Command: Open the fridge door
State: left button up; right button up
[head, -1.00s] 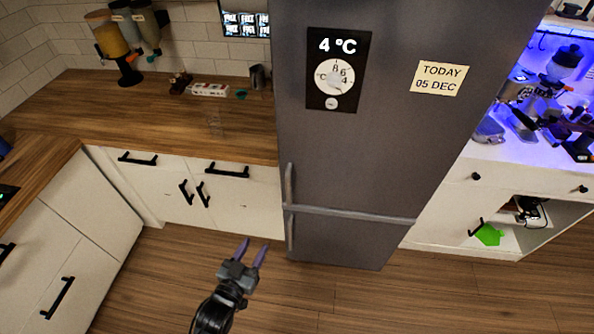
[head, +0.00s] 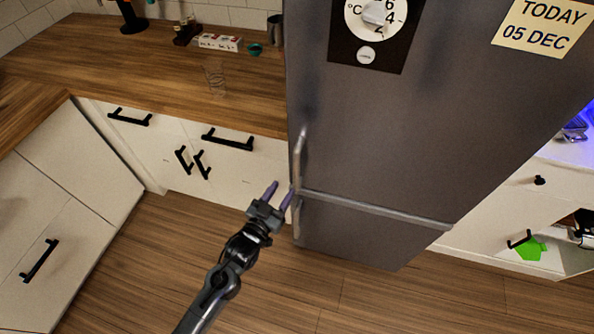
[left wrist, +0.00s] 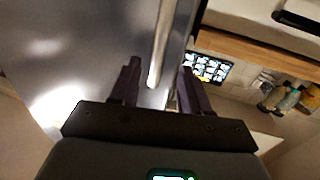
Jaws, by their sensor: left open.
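The grey fridge (head: 400,130) stands right of centre in the head view, with its doors shut. A vertical handle (head: 299,160) runs along the left edge of its upper door, and a shorter lower-door handle (head: 297,214) sits below the horizontal seam. My left gripper (head: 279,194) is open close to the fridge's left edge, near the lower end of the upper handle. In the left wrist view a pale handle bar (left wrist: 160,55) shows between the open fingers of my left gripper (left wrist: 156,85). I cannot tell whether they touch it. My right gripper is not in view.
White cabinets (head: 240,170) with black handles stand left of the fridge under a wooden counter (head: 150,75). A clear glass (head: 214,77) stands on the counter. A white cabinet (head: 500,205) is to the right. The wooden floor (head: 330,290) before the fridge is clear.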

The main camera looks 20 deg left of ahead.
aim_at(295, 172)
pick_arm(q)
jog(key=w, duration=0.3)
jog(key=w+d+b, duration=0.1)
jog(key=w, duration=0.5)
jog(key=shift+w+d, duration=0.15)
jog(key=shift+w, duration=0.15)
grip_shut()
